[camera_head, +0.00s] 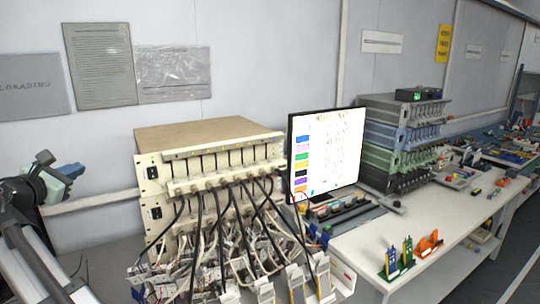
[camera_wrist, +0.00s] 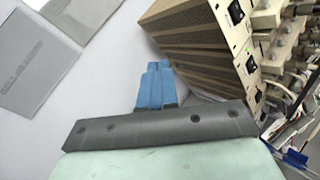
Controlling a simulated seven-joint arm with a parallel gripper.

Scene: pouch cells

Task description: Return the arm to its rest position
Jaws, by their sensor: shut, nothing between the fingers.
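My gripper (camera_head: 72,170) shows at the left edge of the head view, held up in front of the wall and left of the beige battery tester. Its blue fingers are together and hold nothing. In the wrist view, my gripper's blue fingers (camera_wrist: 155,85) are shut side by side, with the grey bar of the gripper below them. The fingers point toward the wall, clear of the beige tester (camera_wrist: 190,50), which stands to their right. My arm runs down to the lower left corner of the head view.
The tester (camera_head: 210,135) has many hanging cables and clips (camera_head: 240,260) at its front. A monitor (camera_head: 325,150) stands right of it, then stacked grey, blue and green units (camera_head: 400,150). Small pouch holders (camera_head: 397,258) stand on the white bench (camera_head: 450,220). Notices hang on the wall.

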